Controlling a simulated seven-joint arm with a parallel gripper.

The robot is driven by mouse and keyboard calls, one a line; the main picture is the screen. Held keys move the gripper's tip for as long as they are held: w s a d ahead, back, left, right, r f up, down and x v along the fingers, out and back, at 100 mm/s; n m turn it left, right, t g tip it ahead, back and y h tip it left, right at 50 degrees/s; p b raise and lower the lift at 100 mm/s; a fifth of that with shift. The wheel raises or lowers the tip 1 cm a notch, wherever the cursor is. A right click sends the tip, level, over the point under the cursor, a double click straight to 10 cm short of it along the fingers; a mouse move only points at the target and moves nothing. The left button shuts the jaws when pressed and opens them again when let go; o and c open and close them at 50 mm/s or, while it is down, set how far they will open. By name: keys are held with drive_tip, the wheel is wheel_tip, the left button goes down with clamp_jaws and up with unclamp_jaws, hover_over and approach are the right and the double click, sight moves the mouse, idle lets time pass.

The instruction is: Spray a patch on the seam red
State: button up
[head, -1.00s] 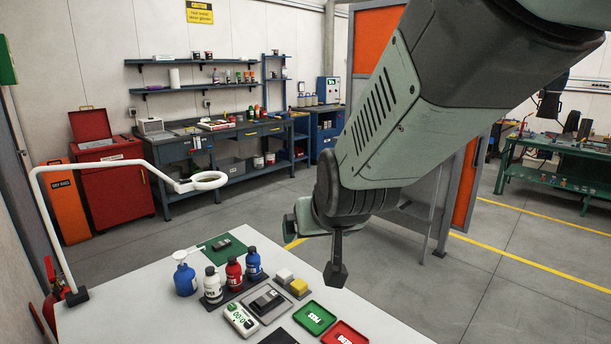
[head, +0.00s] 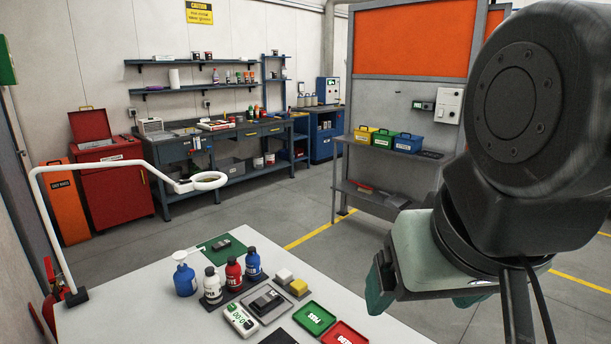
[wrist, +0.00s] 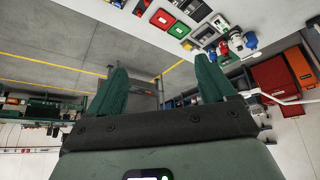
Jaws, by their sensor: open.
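A red bottle (head: 233,274) with a black cap stands upright on the white table, between a white bottle (head: 212,285) and a blue bottle (head: 253,264). A shallow grey tray (head: 251,312) in front of them holds a dark and grey metal piece (head: 267,300); I cannot make out a seam or any red on it. My gripper (head: 422,298) hangs right of the table, away from the bottles. In the wrist view its two green fingers (wrist: 162,68) are spread apart with nothing between them. The red bottle shows small there, beyond the right finger (wrist: 222,47).
A blue pump bottle (head: 185,279), a timer (head: 240,320), pale and yellow blocks (head: 298,287), a green tray (head: 314,318) and a red tray (head: 345,336) crowd the table. A white ring lamp (head: 208,181) arches over its left side. The front left tabletop is clear.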

clamp_jaws()
idle(1.4)
